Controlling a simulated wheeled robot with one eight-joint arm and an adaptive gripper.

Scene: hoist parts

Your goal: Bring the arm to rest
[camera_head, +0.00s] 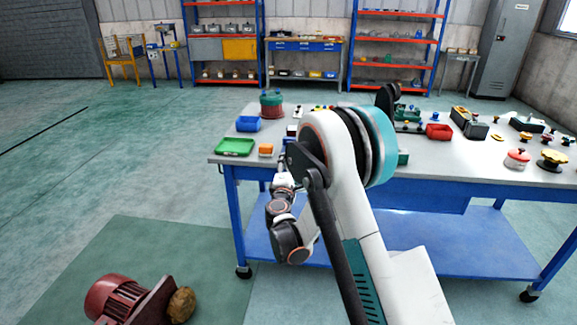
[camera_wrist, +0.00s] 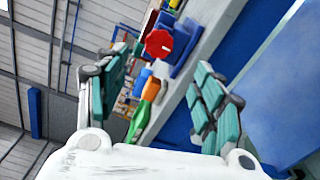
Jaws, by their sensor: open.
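My gripper (camera_wrist: 160,98) is open and empty in the wrist view, its two teal-padded fingers spread apart. Between and beyond the fingers, the table edge and several parts on it show tilted in the picture. In the head view my white and teal arm is folded in front of the blue-legged workbench (camera_head: 222,158), with its wrist low beside the left end of the bench. My fingers cannot be made out clearly in the head view.
A green tray (camera_head: 235,146), a blue bin (camera_head: 248,124) and an orange block (camera_head: 265,150) lie at the bench's left end. A red bin (camera_head: 439,131) and several hoist parts stand further right. A red motor (camera_head: 118,298) lies on the floor mat; floor at left is clear.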

